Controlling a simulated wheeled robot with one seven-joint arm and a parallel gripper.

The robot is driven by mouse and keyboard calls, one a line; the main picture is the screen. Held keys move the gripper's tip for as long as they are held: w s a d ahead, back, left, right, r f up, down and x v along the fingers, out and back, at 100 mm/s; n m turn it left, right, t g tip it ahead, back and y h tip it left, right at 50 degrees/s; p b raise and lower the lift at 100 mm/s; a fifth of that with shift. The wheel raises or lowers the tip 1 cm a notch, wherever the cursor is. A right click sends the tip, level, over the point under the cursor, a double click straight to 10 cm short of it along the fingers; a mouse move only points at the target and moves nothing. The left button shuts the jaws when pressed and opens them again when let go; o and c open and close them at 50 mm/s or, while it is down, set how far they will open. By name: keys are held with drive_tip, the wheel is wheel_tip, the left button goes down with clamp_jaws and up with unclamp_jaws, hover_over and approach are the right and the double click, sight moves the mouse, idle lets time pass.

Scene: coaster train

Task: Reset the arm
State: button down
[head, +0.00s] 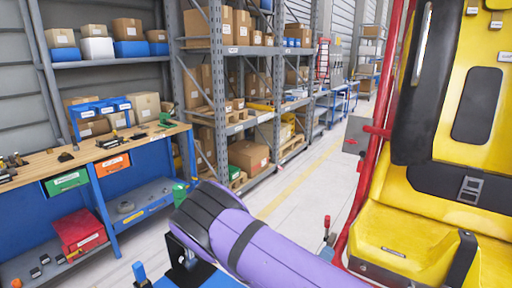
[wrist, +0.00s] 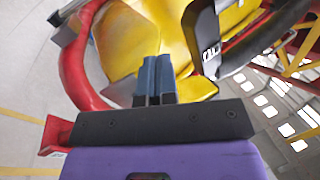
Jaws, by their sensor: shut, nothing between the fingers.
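My purple arm (head: 270,250) reaches across the bottom of the head view. Its gripper is not clearly seen there. In the wrist view my gripper (wrist: 154,62) shows as two dark blue-grey fingers side by side on a dark bar. The fingers are shut with nothing between them. Beyond them is a yellow coaster seat (wrist: 145,32) with red tubing (wrist: 75,62) curving at its left. I cannot tell whether the fingertips touch the seat.
The yellow seat (head: 415,245) and a red rail (head: 367,170) stand close on the right. A workbench (head: 95,160) with tools and bins is at the left. Shelves (head: 225,48) of boxes line the back. The floor (head: 300,195) between is clear.

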drive_tip(key=s+d+r+m+g+y, duration=0.1)
drive_tip(key=s+d+r+m+g, duration=0.25)
drive_tip(key=r+m+g, duration=0.45)
drive_tip(key=s+d+r+m+g+y, duration=0.1)
drive_tip(key=s+d+r+m+g, duration=0.25)
drive_tip(key=r+m, duration=0.45)
drive_tip(key=s+d+r+m+g+y, duration=0.2)
drive_tip(key=s+d+r+m+g, duration=0.15)
drive_tip(key=r+m+g, duration=0.55)
drive_tip(key=s+a+r+m+t+y, duration=0.3)
drive_tip(key=s+r+m+t+y, duration=0.7)
drive_tip(key=s+r+m, duration=0.5)
drive_tip(key=s+m, duration=0.2)
drive_tip(key=shift+s+m, duration=0.15)
drive_tip(key=shift+m, duration=0.25)
drive_tip(key=shift+f, duration=0.1)
